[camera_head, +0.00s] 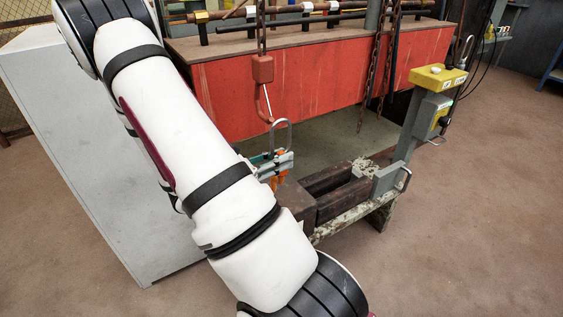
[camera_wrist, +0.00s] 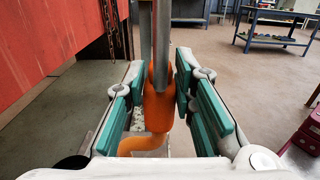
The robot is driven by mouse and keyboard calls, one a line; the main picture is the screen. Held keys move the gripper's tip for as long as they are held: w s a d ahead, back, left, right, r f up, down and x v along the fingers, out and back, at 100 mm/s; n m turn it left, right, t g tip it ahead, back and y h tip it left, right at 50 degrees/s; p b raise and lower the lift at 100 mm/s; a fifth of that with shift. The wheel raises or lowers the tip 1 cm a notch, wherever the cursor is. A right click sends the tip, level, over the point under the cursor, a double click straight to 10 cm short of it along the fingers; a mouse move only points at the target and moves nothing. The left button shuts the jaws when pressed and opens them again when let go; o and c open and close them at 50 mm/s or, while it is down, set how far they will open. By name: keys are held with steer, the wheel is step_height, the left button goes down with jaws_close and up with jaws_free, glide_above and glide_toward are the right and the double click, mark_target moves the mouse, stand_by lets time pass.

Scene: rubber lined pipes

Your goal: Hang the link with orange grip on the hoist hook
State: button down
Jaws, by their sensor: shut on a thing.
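My gripper (camera_head: 275,160) is shut on the orange grip (camera_wrist: 158,110) of the link, with a teal-padded finger on either side. The link's grey metal loop (camera_head: 289,132) stands upright above the gripper in the head view. Its two bars (camera_wrist: 161,40) rise out of the top of the wrist view. The hoist hook (camera_head: 264,106) hangs from a red block just above and left of the loop's top. Hook tip and loop top look very close, but I cannot tell the depth between them or whether they touch. The hook does not show in the wrist view.
A red-sided tank or bench (camera_head: 300,85) with pipes on top stands behind the hook. Chains (camera_head: 368,75) hang to the right. A yellow-topped control post (camera_head: 437,78) and a stand with dark blocks (camera_head: 335,190) are at right. A grey cabinet (camera_head: 85,150) stands left.

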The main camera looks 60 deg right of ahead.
steer(key=w+d+f+b, duration=0.1)
steer(key=w+d, duration=0.3)
steer(key=w, duration=0.2)
steer(key=shift+w+f+b, duration=0.25)
steer(key=shift+w+b, duration=0.05)
stand_by(0.8)
stand_by(0.5)
steer(key=c, duration=1.3)
jaws_free()
steer(key=shift+w+f, duration=0.1)
steer(key=v, duration=1.2)
